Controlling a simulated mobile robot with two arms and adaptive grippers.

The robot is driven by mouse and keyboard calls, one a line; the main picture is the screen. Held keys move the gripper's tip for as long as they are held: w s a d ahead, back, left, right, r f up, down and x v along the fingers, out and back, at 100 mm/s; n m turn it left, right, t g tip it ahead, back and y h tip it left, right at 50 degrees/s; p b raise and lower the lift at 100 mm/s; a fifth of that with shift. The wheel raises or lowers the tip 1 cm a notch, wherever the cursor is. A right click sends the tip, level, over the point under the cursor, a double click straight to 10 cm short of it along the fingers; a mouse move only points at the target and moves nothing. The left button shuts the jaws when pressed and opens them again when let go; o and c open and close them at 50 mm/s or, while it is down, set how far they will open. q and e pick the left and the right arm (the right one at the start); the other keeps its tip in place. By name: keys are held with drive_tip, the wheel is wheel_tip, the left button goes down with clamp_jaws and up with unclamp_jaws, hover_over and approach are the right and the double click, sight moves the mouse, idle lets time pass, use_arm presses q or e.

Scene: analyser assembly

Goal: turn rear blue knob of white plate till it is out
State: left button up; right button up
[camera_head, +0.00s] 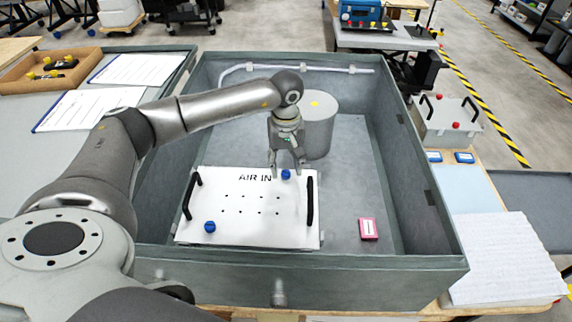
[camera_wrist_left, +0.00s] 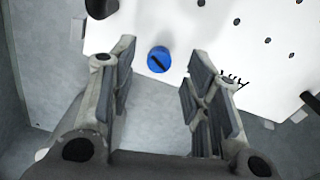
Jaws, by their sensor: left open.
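The white plate (camera_head: 235,232) with "AIR IN" lettering, two black handles and rows of small holes lies inside the grey box. Its rear blue knob (camera_head: 286,174) is near the plate's far edge. It also shows in the left wrist view (camera_wrist_left: 159,59), round with a dark slot. A second blue knob (camera_head: 210,227) sits at the plate's front left. My left gripper (camera_head: 287,172) points down over the rear knob. In the wrist view its fingers (camera_wrist_left: 158,75) are spread, with the knob seen between and just beyond the tips, apart from both. My right gripper is not in view.
The grey box's walls (camera_head: 420,190) surround the plate. A grey cylinder (camera_head: 319,125) stands behind it, close to my left gripper. A small red box (camera_head: 368,229) lies on the floor of the box at right. Floor beside it is clear.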

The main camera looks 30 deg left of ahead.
sight(286, 175)
use_arm(q)
drive_tip(key=shift+f+p, duration=0.3)
drive_tip(key=shift+f, duration=1.05)
